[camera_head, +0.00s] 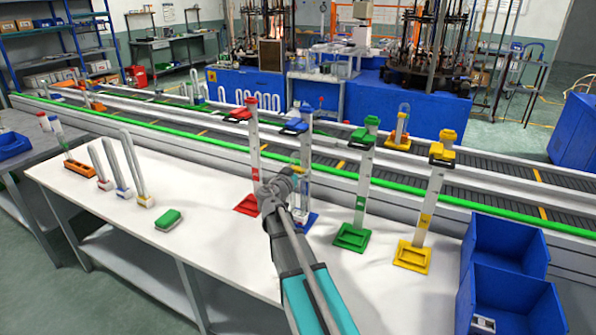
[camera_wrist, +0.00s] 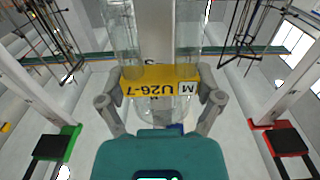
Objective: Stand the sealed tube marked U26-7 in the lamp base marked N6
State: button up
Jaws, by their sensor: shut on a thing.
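My gripper (camera_head: 285,183) is in front of the blue stand in the head view. In the wrist view my gripper (camera_wrist: 161,92) is shut on the yellow block of the tube marked U26-7 (camera_wrist: 150,81). The label reads upside down, with an M beside it. Clear glass (camera_wrist: 122,35) extends from the block toward the top of the wrist view, and a rounded glass part shows below it. In the head view the held tube (camera_head: 296,162) is small and partly hidden by my arm. I cannot read N6 anywhere, so I cannot tell which thing is that lamp base.
Tall stands with red (camera_head: 247,204), blue (camera_head: 307,220), green (camera_head: 351,238) and yellow (camera_head: 412,257) feet line the conveyor side. U-shaped glass tubes (camera_head: 133,165) and a green block (camera_head: 168,219) are at left. Blue bins (camera_head: 508,305) stand at right. The table's front middle is clear.

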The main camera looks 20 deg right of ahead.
jog(key=shift+f, duration=0.25)
dwell(0.3)
jog(key=o, duration=0.9)
jog(key=shift+o, duration=0.2)
jog(key=shift+s+a, duration=0.1)
jog(key=v, duration=1.1)
jog(key=shift+s+a, duration=0.3)
